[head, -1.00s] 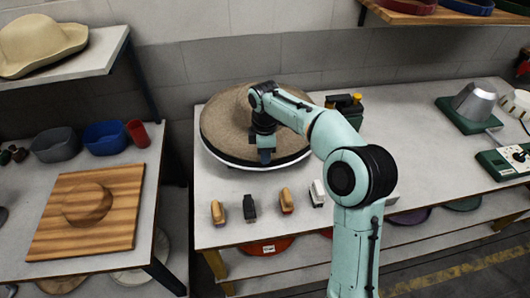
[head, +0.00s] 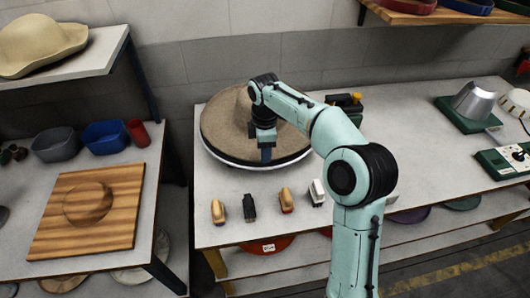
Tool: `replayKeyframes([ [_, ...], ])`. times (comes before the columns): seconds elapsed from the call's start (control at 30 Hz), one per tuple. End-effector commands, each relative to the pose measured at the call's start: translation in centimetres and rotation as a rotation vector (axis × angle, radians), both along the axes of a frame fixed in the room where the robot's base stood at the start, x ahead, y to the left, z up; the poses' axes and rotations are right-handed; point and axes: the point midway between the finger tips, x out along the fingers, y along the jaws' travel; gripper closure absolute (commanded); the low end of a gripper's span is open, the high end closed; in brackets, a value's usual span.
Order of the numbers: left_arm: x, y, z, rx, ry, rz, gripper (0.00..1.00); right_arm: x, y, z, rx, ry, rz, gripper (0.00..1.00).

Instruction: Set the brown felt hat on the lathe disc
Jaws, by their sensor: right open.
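The brown felt hat (head: 222,122) has a wide brim and lies on the round lathe disc (head: 232,161), whose pale and dark rim shows below the brim. The disc stands on the middle table. My right gripper (head: 266,155) is open, pointing down over the front right part of the brim. My right arm hides part of the hat and its crown. I cannot tell whether the fingers touch the brim. My left gripper is not in view.
Several brushes (head: 286,200) lie along the table's front edge. A dark green machine (head: 346,104) stands behind my arm. A metal hat press (head: 474,104) is at the right. A wooden board (head: 120,228) and blue bowl (head: 105,137) are on the left table. A cream hat (head: 40,42) is on the shelf.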

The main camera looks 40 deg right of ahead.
Motion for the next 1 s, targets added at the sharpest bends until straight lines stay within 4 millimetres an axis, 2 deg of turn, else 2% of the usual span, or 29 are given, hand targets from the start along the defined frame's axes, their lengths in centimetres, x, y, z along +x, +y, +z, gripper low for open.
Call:
replayKeyframes([
  [0.03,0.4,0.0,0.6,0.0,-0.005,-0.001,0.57,0.2,0.0,1.6,-0.001,-0.007,0.0,0.58],
  [0.2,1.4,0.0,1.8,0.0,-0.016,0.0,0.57,0.2,0.0,5.7,-0.001,-0.009,0.0,0.58],
  [0.43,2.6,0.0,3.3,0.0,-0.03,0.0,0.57,0.2,0.0,9.8,0.0,-0.007,0.001,0.58],
  [0.6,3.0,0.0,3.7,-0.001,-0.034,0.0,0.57,0.1,0.0,10.9,-0.001,-0.004,0.001,0.58],
  [1.0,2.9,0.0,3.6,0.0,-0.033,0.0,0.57,0.0,0.0,11.0,-0.001,-0.003,0.001,0.58],
])
